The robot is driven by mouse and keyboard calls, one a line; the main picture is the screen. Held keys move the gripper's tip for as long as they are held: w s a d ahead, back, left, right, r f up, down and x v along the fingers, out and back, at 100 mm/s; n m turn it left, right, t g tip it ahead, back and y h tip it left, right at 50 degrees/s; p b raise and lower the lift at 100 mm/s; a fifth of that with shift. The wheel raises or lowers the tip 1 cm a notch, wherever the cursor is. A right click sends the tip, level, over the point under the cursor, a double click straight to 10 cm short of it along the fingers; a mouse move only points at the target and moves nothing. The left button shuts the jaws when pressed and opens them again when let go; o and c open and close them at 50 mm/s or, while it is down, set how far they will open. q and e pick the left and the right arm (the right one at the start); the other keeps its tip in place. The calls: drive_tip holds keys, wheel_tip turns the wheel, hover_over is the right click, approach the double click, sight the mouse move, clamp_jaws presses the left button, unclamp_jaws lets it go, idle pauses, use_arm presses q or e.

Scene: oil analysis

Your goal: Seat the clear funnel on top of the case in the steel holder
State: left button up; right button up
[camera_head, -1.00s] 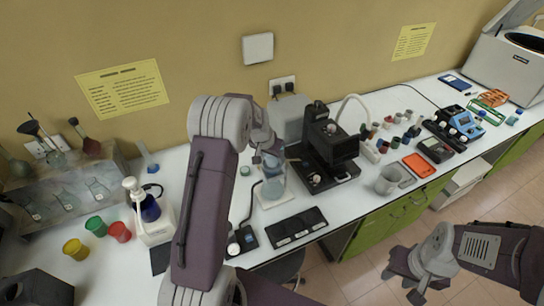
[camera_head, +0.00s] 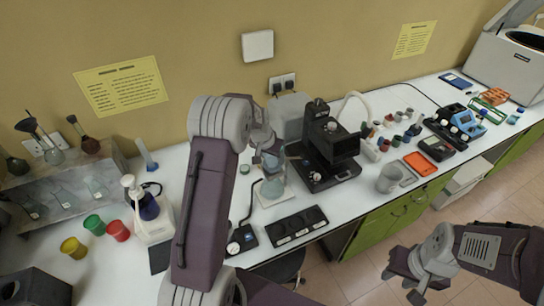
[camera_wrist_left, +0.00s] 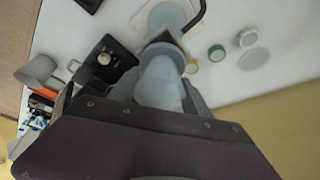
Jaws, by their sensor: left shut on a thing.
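My left gripper (camera_head: 270,156) is shut on a bluish, see-through piece, which I take to be the clear funnel (camera_head: 273,175). It also shows between the fingers in the left wrist view (camera_wrist_left: 160,84), with a rounded rim at its far end. In the head view the funnel overlaps a pale square base (camera_head: 267,199); I cannot tell whether they touch. I cannot make out the case or the steel holder for certain, as the gripper and funnel hide what lies behind them. My right gripper (camera_head: 403,284) is empty, with its fingers apart, in front of the bench.
A black machine (camera_head: 328,158) stands just right of the funnel. A black control box (camera_head: 243,239) and a dark panel (camera_head: 297,227) lie near the front edge. A grey cup (camera_head: 389,179) stands further right.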

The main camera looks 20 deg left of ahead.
idle(0.3)
use_arm(q)
drive_tip(key=o, duration=1.8)
drive_tip(key=shift+c, duration=0.2)
wheel_tip(320, 180, up, 7)
drive_tip(key=p, duration=0.5)
